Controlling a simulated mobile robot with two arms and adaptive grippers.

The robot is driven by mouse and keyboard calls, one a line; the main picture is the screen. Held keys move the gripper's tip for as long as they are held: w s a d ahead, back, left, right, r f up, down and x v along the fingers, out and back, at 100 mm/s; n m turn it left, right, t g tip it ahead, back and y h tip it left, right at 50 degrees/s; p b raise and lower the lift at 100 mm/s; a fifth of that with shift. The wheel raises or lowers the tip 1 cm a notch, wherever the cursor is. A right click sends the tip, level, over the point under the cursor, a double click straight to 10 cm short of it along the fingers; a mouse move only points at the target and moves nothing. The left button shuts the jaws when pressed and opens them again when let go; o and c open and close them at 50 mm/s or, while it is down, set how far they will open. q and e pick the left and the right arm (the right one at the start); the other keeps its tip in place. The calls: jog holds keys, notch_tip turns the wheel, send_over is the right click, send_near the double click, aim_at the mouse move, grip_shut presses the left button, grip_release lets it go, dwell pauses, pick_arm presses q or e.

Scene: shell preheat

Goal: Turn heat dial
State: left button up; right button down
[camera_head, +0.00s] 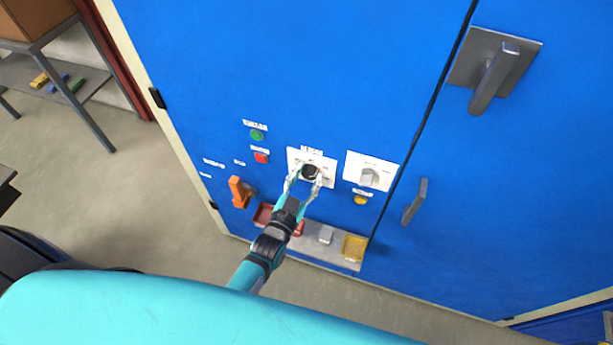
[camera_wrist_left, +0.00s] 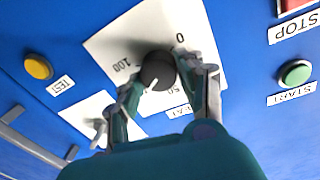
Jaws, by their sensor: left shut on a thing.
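The heat dial (camera_head: 310,171) is a round black knob on a white plate on the blue cabinet. It also shows in the left wrist view (camera_wrist_left: 157,69), where the plate reads 0, 50 and 100. Its white mark points down in that view, between the 50 and the 100. My left gripper (camera_head: 306,177) has one finger on each side of the knob and is shut on it. The fingers also show in the left wrist view (camera_wrist_left: 161,80). The label by the dial is partly hidden by a finger. My right gripper is not in view.
A second white plate with a grey knob (camera_head: 369,177) is to the right, above a yellow button (camera_head: 361,200). Green (camera_head: 257,135) and red (camera_head: 261,158) buttons and an orange handle (camera_head: 238,192) are to the left. A grey ledge with a yellow tray (camera_head: 353,248) lies below.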

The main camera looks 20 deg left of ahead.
pick_arm(q)
jog(key=shift+s+f, duration=0.1)
jog(key=shift+f, duration=0.1)
jog(key=o, duration=1.1)
jog(key=shift+r, duration=0.1)
jog(key=shift+o, duration=0.2)
jog(key=s+a, duration=0.1)
jog(key=s, duration=1.1)
jog(key=shift+w+a, duration=0.1)
